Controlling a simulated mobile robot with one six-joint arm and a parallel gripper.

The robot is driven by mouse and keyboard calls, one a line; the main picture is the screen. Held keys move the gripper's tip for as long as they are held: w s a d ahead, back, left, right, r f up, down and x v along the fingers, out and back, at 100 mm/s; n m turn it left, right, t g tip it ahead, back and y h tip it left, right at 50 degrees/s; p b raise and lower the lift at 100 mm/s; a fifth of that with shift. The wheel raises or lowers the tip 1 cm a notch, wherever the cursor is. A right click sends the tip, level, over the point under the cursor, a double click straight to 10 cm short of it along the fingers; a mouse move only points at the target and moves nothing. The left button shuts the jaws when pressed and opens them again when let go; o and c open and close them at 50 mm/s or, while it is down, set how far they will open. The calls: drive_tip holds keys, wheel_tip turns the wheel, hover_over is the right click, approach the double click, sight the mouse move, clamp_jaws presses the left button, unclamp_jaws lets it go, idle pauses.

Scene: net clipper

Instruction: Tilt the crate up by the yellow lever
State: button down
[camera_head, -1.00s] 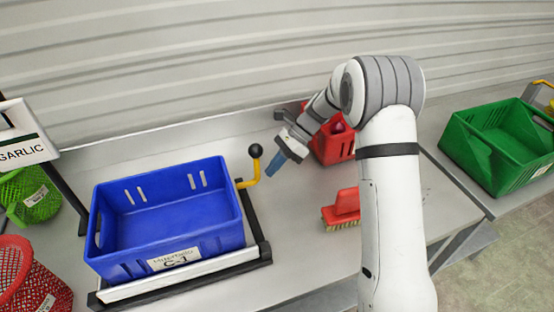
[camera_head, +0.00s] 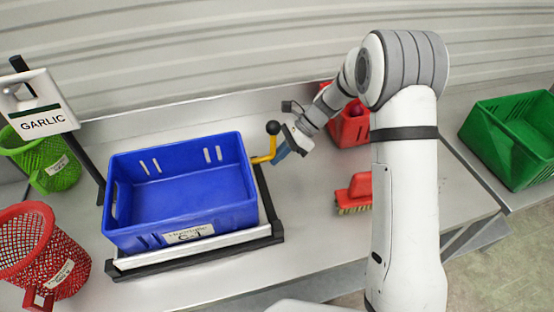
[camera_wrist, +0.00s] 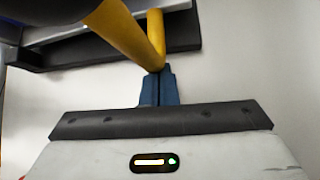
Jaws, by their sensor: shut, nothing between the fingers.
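The blue crate (camera_head: 180,190) is empty and sits level on a white and black frame (camera_head: 200,245) on the metal bench. The yellow lever (camera_head: 268,152) with a black ball knob rises at the crate's right side. My gripper (camera_head: 278,156) has its blue fingers shut, right beside the lever's bent part. In the wrist view the shut fingertips (camera_wrist: 158,76) are at the lower bend of the yellow lever (camera_wrist: 134,35). They overlap it in the picture, and I cannot tell whether they touch. The dark knob fills the top left there.
A red brush (camera_head: 355,193) lies on the bench right of the crate. A red bin (camera_head: 350,128) stands behind it. A green crate (camera_head: 510,140) is at the far right. Red (camera_head: 40,250) and green (camera_head: 42,160) baskets and a GARLIC sign (camera_head: 42,108) are at the left.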

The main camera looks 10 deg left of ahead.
wheel_tip(320, 180, up, 7)
drive_tip(key=s+t+p, duration=0.1)
drive_tip(key=shift+d+f+n, duration=0.15)
drive_tip(key=shift+d+n, duration=0.1)
drive_tip(key=shift+n, duration=0.15)
drive_tip(key=shift+y, duration=0.3)
drive_tip(key=s+p+v, duration=0.1)
drive_tip(key=p+v, duration=0.5)
drive_tip(key=v, duration=0.3)
drive_tip(key=shift+d, duration=0.6)
drive_tip(key=shift+w, duration=0.1)
